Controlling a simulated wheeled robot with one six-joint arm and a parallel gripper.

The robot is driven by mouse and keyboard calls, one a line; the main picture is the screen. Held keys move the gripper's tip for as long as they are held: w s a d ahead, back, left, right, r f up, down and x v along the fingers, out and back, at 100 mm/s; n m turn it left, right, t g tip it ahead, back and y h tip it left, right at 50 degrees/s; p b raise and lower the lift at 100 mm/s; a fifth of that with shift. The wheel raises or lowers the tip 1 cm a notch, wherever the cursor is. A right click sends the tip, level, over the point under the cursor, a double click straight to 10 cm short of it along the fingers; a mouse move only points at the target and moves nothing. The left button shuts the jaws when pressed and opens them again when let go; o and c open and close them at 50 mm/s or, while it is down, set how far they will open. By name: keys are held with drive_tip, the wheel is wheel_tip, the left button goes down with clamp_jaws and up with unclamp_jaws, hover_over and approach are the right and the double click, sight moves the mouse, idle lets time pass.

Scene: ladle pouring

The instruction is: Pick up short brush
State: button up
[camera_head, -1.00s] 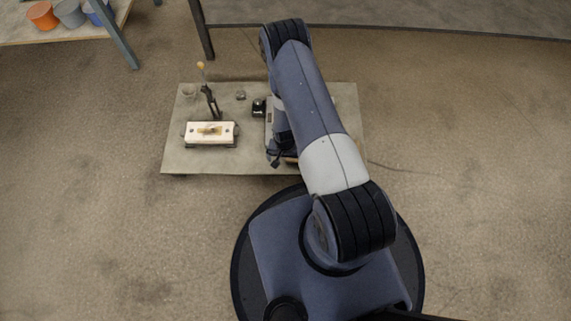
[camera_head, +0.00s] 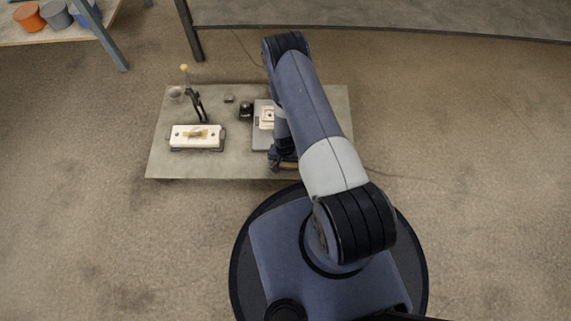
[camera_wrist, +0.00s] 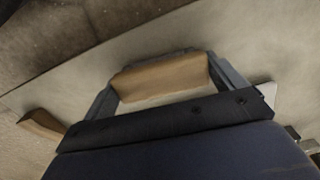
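My gripper (camera_wrist: 161,72) points down at the table in the wrist view, its two fingers wide apart. A tan wooden piece, seemingly the short brush (camera_wrist: 160,78), lies between the fingers. Its ends come close to both fingers; I cannot tell whether they touch. A darker strip shows along its far side. In the head view a brown bit of it (camera_head: 287,165) shows near the table's front edge, mostly hidden by my arm.
The low table (camera_head: 230,165) holds a white block fixture (camera_head: 197,137), an upright dark tool with a yellow tip (camera_head: 184,68), a small black object (camera_head: 246,110) and a grey device (camera_head: 262,135). Another brown piece (camera_wrist: 40,124) shows at left in the wrist view.

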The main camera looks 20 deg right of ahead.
drive_tip(key=c, duration=0.4)
wheel_tip(320, 180, up, 10)
drive_tip(key=p, duration=0.3)
drive_tip(key=shift+p, duration=0.4)
drive_tip(key=o, duration=0.3)
drive_tip(key=shift+c, duration=1.1)
